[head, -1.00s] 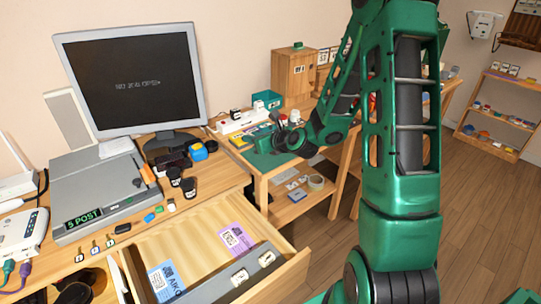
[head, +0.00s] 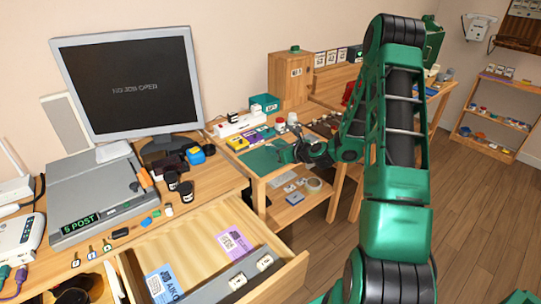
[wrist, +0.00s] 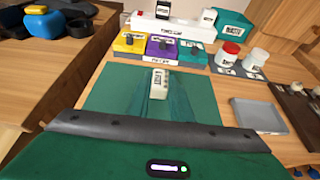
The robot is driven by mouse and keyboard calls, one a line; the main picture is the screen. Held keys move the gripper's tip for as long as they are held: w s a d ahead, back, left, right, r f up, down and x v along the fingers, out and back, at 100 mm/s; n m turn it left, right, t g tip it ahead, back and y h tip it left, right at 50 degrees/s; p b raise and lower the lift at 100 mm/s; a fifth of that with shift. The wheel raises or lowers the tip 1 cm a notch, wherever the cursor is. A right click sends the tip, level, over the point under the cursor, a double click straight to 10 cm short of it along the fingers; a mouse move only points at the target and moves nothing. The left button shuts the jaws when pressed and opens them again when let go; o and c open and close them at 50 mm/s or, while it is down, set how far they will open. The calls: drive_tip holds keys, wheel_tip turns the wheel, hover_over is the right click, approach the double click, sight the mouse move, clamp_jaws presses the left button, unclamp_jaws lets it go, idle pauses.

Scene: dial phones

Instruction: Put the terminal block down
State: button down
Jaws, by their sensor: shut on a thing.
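The terminal block (wrist: 160,82) is a small pale block with dark printed marks. In the wrist view it sits between the tips of my gripper (wrist: 161,96), which is shut on it. Behind it lies the green mat (wrist: 110,88) on the wooden side table; I cannot tell whether the block touches the mat. In the head view my gripper (head: 284,153) is over the right part of the mat (head: 258,162), and the block is too small to make out there.
Yellow, purple and green labelled blocks (wrist: 163,48) stand behind the mat. Red-lidded (wrist: 229,53) and white jars are at back right, a grey tray (wrist: 258,115) at right. An open drawer (head: 200,250) juts out in front of the desk. Much of the mat is bare.

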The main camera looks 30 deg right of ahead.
drive_tip(key=shift+f, duration=1.15)
drive_tip(key=shift+f, duration=0.1)
drive_tip(key=c, duration=1.6)
unclamp_jaws()
